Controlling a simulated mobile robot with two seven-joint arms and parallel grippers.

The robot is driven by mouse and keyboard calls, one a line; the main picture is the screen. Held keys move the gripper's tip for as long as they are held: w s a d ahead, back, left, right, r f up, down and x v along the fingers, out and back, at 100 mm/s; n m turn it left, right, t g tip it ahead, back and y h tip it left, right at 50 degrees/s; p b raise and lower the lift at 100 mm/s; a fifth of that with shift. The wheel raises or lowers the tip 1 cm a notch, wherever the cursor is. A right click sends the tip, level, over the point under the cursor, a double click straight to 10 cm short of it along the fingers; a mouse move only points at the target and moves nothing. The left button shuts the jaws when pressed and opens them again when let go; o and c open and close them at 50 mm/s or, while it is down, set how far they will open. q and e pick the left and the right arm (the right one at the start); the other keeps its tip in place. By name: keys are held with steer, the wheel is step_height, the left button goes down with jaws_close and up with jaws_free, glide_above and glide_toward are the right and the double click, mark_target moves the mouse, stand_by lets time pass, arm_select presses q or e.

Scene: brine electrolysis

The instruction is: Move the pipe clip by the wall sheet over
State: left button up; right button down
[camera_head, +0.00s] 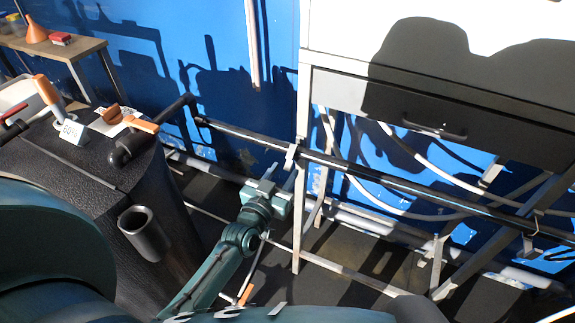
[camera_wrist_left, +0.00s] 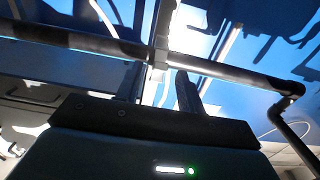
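A black pipe (camera_head: 385,177) runs along the blue wall, below the white bench with a drawer. A light grey pipe clip (camera_head: 291,156) sits on it beside the bench's front leg. In the left wrist view the clip (camera_wrist_left: 158,57) is on the pipe, just beyond my fingertips. My left gripper (camera_head: 281,175) is just below and left of the clip. Its two dark fingers (camera_wrist_left: 162,80) are apart with nothing seen between them. I cannot tell whether a finger touches the pipe. Which surface is the wall sheet is unclear. My right gripper is not in view.
The bench leg (camera_head: 301,170) stands close to the clip and my left gripper. A black tank (camera_head: 105,180) with a labelled tag and orange-handled items is at the left. White hoses (camera_head: 370,195) hang behind the pipe. A wooden bench (camera_head: 70,45) stands at the back left.

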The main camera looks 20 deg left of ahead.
mark_target(287, 168)
arm_select(q)
steer(key=shift+w+d, duration=0.1)
steer(key=shift+w, duration=1.5)
jaws_close()
